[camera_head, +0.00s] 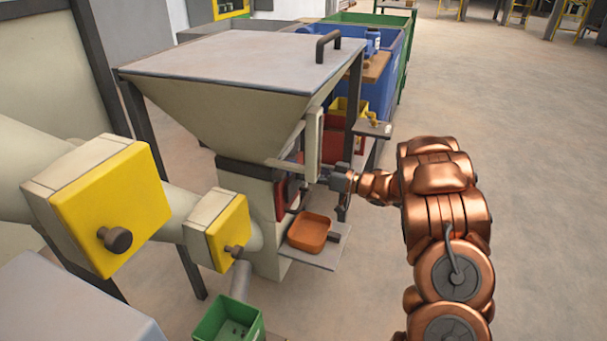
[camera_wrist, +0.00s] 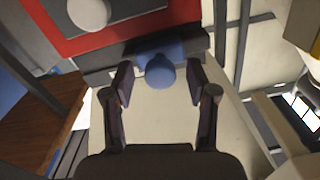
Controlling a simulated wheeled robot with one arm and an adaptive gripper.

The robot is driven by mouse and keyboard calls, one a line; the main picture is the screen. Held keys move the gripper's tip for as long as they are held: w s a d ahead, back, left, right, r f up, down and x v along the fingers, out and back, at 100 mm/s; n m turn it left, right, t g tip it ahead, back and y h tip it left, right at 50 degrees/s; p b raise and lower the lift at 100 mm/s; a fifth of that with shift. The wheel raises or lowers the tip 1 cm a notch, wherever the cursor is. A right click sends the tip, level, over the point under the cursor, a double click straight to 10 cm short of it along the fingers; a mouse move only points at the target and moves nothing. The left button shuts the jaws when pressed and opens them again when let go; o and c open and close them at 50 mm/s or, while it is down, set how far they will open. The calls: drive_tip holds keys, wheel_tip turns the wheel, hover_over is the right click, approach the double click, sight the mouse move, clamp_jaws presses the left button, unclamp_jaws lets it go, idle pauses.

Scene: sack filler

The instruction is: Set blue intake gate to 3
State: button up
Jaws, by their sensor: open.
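In the wrist view a blue knob (camera_wrist: 160,66) with a rounded end, apparently the intake gate's handle, shows in front of a dark bar below a red panel (camera_wrist: 130,22). My gripper (camera_wrist: 160,84) is open, with one finger on each side of the knob. I cannot tell whether the fingers touch it. No scale or number is readable, so the gate's setting cannot be told. In the head view my gripper (camera_head: 330,181) is at the side of the sack filler's hopper (camera_head: 235,105), near its outlet; the blue knob is not distinguishable there.
An orange tray (camera_head: 308,231) sits on a shelf below my gripper. Yellow boxes with dark knobs (camera_head: 115,210) stand at left, above a green bin (camera_head: 228,322).

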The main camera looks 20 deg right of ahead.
drive_tip(key=shift+w+a, duration=0.5)
drive_tip(key=shift+c, duration=0.3)
clamp_jaws()
